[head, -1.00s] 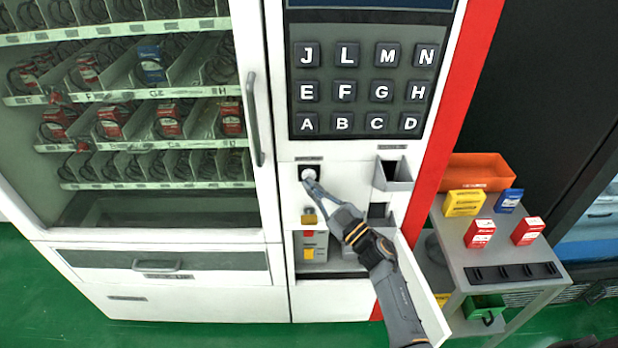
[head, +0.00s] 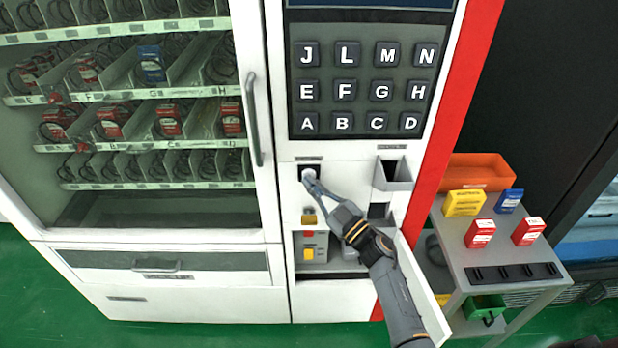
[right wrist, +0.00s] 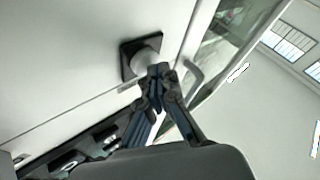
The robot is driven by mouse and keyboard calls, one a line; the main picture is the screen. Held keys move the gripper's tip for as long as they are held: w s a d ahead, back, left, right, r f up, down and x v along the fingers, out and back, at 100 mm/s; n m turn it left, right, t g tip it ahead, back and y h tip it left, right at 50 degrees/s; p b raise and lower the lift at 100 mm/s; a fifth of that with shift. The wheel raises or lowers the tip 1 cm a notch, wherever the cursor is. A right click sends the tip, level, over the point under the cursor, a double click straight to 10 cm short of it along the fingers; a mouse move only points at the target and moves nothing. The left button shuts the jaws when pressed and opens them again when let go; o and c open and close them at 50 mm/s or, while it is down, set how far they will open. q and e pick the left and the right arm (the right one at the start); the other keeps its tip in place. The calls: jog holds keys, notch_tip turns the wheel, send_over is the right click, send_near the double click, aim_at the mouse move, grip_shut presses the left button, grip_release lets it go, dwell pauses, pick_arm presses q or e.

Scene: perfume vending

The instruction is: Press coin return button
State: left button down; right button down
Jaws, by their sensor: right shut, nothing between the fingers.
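The coin return button (head: 308,174) is a round, pale button on a dark square plate, on the white panel below the keypad. In the right wrist view the button (right wrist: 149,52) sticks out from its dark plate (right wrist: 129,58). My right gripper (head: 311,181) is shut and empty, with its tips at the button's lower edge; they seem to touch it or lie very close. In the right wrist view the gripper (right wrist: 158,73) partly covers the button's front. My left gripper is not in view.
The keypad (head: 361,88) is above the button. A grey chute (head: 392,174) juts out on the right. A small door (head: 424,290) stands open below, beside my right arm. A side table (head: 490,250) with several small boxes stands at the right.

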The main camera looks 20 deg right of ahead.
jog(key=shift+w+d, duration=0.1)
jog(key=shift+w, duration=0.05)
dwell(0.4)
jog(key=shift+s+a+p, duration=0.3)
jog(key=shift+s+p, duration=0.15)
jog(key=shift+s, duration=0.4)
jog(key=s+p, duration=0.1)
jog(key=s, duration=0.1)
jog(key=s+a+p, duration=0.1)
jog(key=s, duration=0.1)
jog(key=shift+s+a, duration=0.2)
jog(key=shift+s, duration=0.2)
